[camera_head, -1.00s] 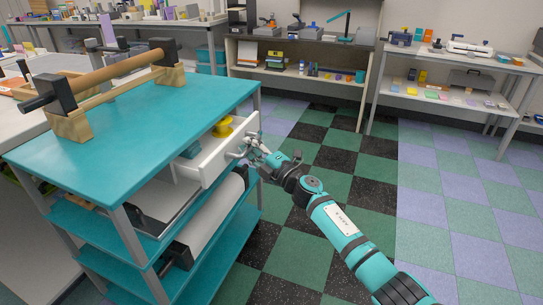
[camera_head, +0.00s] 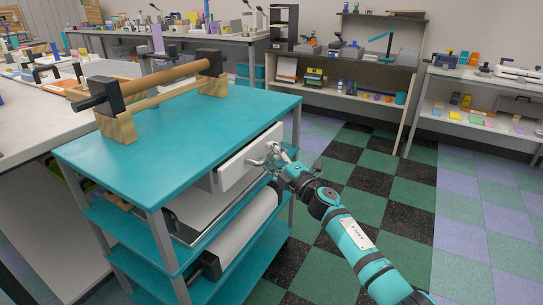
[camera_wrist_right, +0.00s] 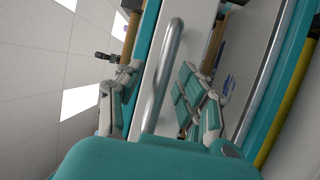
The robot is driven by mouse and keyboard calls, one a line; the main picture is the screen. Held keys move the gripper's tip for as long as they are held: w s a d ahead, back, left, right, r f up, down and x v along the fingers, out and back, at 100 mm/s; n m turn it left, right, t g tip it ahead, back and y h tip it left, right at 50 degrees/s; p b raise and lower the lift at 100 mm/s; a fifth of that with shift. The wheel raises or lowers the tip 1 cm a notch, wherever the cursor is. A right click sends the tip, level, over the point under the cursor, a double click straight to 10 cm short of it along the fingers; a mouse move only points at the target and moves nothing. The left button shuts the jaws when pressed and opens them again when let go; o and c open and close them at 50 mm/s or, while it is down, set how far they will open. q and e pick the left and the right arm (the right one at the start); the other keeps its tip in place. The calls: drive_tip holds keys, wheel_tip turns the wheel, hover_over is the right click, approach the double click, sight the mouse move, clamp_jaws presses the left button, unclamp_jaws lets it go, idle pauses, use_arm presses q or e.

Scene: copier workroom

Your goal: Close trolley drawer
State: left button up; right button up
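The teal trolley (camera_head: 180,128) stands at the left in the head view. Its white drawer front (camera_head: 250,162) sits under the right part of the top, close to the edge. My right gripper (camera_head: 270,156) is at the drawer's metal handle. In the right wrist view, the grey handle bar (camera_wrist_right: 169,65) lies between the two spread fingers of my right gripper (camera_wrist_right: 158,98), with a gap on the left side. My left gripper is out of view.
A wooden roller (camera_head: 165,76) on blocks stands on the trolley top. A white paper roll (camera_head: 240,232) lies on a shelf below the drawer. A white worktable (camera_head: 50,120) adjoins on the left. The checkered floor (camera_head: 370,200) to the right is clear.

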drive_tip(key=shift+s+d, duration=0.1)
drive_tip(key=v, duration=1.1)
drive_tip(key=shift+s+d, duration=0.2)
drive_tip(key=shift+s, duration=0.15)
drive_tip(key=shift+f, duration=0.15)
